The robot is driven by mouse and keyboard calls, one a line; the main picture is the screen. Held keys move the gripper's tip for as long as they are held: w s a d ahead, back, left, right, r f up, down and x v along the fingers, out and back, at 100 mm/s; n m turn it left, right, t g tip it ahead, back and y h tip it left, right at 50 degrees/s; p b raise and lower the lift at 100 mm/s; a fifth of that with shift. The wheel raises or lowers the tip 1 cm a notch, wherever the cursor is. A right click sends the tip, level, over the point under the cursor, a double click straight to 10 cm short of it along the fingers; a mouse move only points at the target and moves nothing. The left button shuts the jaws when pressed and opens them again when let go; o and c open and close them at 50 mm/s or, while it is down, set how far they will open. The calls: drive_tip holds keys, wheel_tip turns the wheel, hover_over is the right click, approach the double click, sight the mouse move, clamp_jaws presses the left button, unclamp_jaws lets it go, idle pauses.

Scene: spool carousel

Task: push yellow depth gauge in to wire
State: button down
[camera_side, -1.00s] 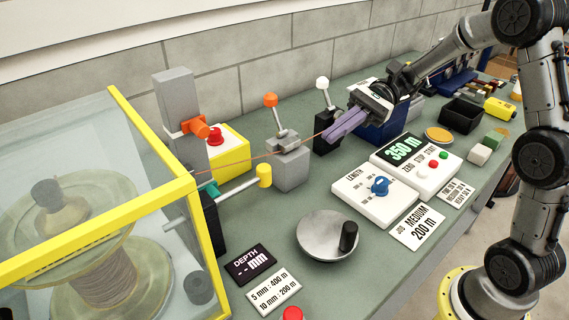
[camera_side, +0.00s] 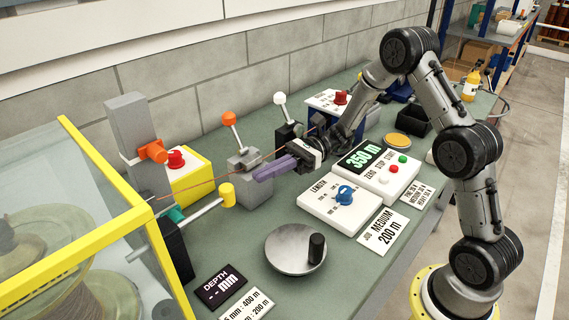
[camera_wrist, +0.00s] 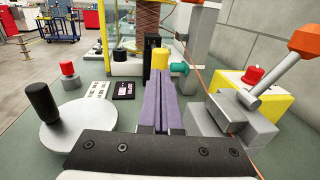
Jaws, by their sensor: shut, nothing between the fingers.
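The yellow depth gauge knob (camera_side: 228,194) sits on the right end of a pale horizontal rod (camera_side: 202,209). In the wrist view the yellow knob (camera_wrist: 160,58) stands just beyond my fingertips, nearly in line with them. My gripper (camera_side: 258,176) is shut and empty, with its purple fingers pointing left toward the knob, a gap apart from it. The fingers also show in the wrist view (camera_wrist: 160,75). The copper wire (camera_side: 202,184) runs from the enclosure past the orange-knobbed post toward the grey clamp. The depth display (camera_side: 222,285) reads "-- mm".
A grey clamp block with an orange-tipped lever (camera_side: 229,119) stands just behind my fingers. The hand-crank wheel (camera_side: 288,250) and the white length panel (camera_side: 335,205) lie in front. The yellow-framed enclosure (camera_side: 102,165) holds the spool (camera_wrist: 130,25).

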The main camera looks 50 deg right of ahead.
drive_tip(key=shift+w+a, duration=0.2)
drive_tip(key=shift+a, duration=1.05)
drive_tip(key=shift+w+a, duration=0.15)
drive_tip(key=shift+a, duration=1.05)
drive_tip(key=a, duration=0.7)
drive_tip(key=shift+a, duration=0.65)
drive_tip(key=shift+w+d, duration=0.1)
approach(226, 197)
drive_tip(key=d, duration=0.2)
drive_tip(key=shift+d, duration=0.3)
